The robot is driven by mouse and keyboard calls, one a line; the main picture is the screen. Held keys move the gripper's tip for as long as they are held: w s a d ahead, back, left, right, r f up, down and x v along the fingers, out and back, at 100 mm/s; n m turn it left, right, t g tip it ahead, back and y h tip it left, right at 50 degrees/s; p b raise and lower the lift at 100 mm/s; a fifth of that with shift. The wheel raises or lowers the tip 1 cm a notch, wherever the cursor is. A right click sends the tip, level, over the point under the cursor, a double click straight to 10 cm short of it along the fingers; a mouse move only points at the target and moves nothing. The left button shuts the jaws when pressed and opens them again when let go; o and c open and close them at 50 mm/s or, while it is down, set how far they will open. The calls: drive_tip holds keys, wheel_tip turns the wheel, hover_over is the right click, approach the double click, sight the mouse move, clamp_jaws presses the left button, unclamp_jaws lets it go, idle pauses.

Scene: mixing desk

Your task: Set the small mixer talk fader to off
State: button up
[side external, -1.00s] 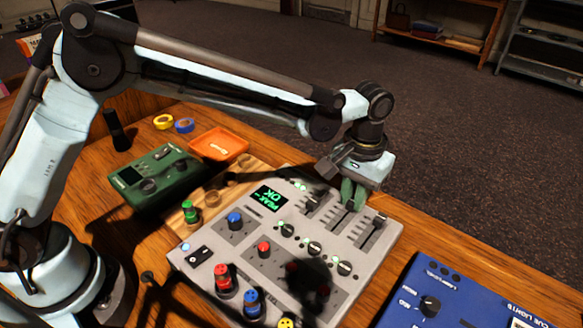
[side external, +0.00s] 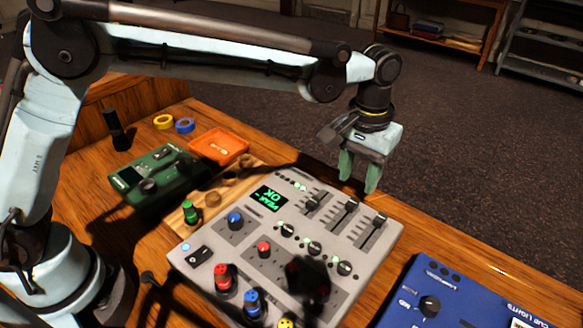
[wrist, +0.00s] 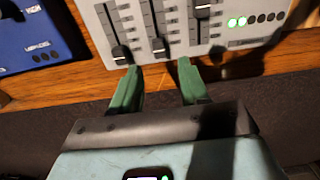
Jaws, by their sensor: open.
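The small grey mixer (side external: 300,235) has three slide faders at its far edge; I cannot read which is marked talk. The left fader cap (side external: 312,203), middle cap (side external: 351,205) and right cap (side external: 380,219) show in the side view. In the wrist view the middle cap (wrist: 159,47) and the left one (wrist: 121,55) sit near the slot ends closest to my gripper. The third cap (wrist: 203,10) sits farther from it. My gripper (side external: 358,184) is open and empty, raised above the far edge. Its green fingers (wrist: 157,68) are spread and apart from the caps.
A display (side external: 269,198) on the mixer reads OK. A green box (side external: 155,177) and an orange tray (side external: 218,146) stand to the left. A blue lighting box (side external: 450,295) stands front right. Knobs and buttons crowd the mixer's front. Beyond the desk edge is open floor.

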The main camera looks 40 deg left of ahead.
sight(352, 200)
wheel_tip(352, 200, up, 7)
drive_tip(key=shift+f, duration=0.2)
idle(0.3)
drive_tip(key=s+a+r+t, duration=0.2)
drive_tip(key=s+a, duration=0.1)
drive_tip(key=a, duration=0.4)
drive_tip(key=s+a+r+t, duration=0.1)
drive_tip(key=s+a, duration=0.2)
drive_tip(key=a, duration=0.4)
drive_tip(key=s+a+f+t, duration=0.4)
drive_tip(key=s+a+f, duration=0.2)
drive_tip(key=s+a, duration=0.3)
